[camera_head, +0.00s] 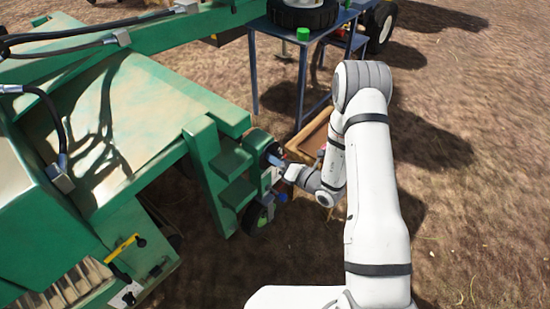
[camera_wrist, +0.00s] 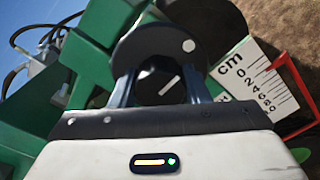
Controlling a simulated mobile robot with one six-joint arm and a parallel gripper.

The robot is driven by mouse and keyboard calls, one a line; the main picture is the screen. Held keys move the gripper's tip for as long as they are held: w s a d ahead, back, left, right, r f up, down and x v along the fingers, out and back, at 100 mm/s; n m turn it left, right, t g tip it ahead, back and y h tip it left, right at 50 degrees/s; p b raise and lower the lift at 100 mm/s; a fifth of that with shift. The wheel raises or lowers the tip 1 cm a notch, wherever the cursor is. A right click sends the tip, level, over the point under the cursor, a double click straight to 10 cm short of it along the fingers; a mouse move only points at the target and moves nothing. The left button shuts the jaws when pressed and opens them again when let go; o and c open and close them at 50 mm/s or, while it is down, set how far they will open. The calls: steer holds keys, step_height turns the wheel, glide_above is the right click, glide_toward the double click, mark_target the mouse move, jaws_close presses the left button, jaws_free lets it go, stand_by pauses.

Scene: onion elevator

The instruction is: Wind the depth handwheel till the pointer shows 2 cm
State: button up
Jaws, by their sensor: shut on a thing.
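The handwheel (camera_wrist: 150,42) is a dark disc with a pale dot near its rim, and it fills the top middle of the wrist view. My gripper (camera_wrist: 158,82) is shut on the wheel's dark hub, which carries a white line, with one finger on each side. A white scale plate (camera_wrist: 262,85) marked "cm" stands to the right of the wheel. A red pointer (camera_wrist: 301,88) lies along its right side, its upper end near the 0 end; I cannot read it exactly. In the head view my gripper (camera_head: 277,163) is at the green machine's side, and its fingers are small there.
The green machine (camera_head: 140,110) with step-like brackets (camera_head: 235,190) is left of my gripper. A small wheel (camera_head: 257,217) sits below. A wooden crate (camera_head: 313,137) and a blue-grey table (camera_head: 330,30) stand behind. Bare soil is open to the right.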

steer(key=shift+s+f, duration=0.1)
steer(key=shift+f, duration=0.1)
steer(key=o, duration=1)
steer(key=shift+r, duration=0.15)
steer(key=v, duration=0.7)
steer(key=shift+s+d, duration=0.2)
steer(key=shift+d, duration=0.1)
